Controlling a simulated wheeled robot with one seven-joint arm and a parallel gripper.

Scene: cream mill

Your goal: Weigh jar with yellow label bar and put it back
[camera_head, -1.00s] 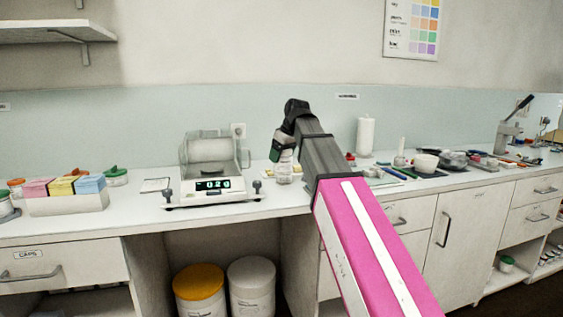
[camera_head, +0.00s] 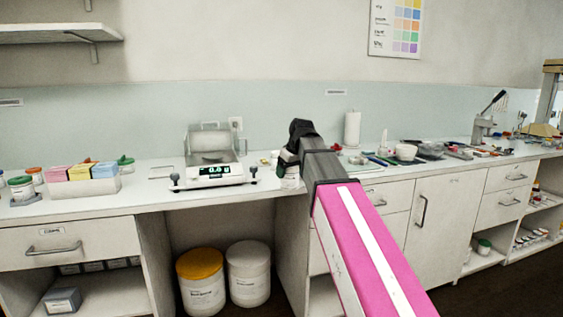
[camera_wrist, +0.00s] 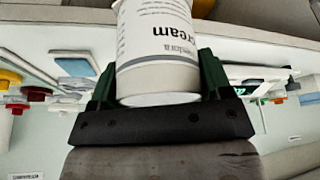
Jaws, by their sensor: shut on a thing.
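My gripper (camera_wrist: 157,82) is shut on a white jar (camera_wrist: 158,50), with dark green fingers on both sides of it. The jar's label reads "cream" and appears upside down in the wrist view. No yellow bar shows on the visible side. In the head view my gripper (camera_head: 289,165) holds the jar (camera_head: 290,183) near the counter's front edge, right of the scale. I cannot tell whether the jar touches the counter. The scale (camera_head: 215,182) has a lit green display, too small to read surely, and a clear draft shield. Its pan looks empty.
A box of coloured cards (camera_head: 83,188) and several lidded jars stand left of the scale. A paper towel roll (camera_head: 352,130), a white bowl (camera_head: 405,152) and a hand press (camera_head: 484,125) stand to the right. Two tubs (camera_head: 249,275) sit under the counter (camera_head: 155,200).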

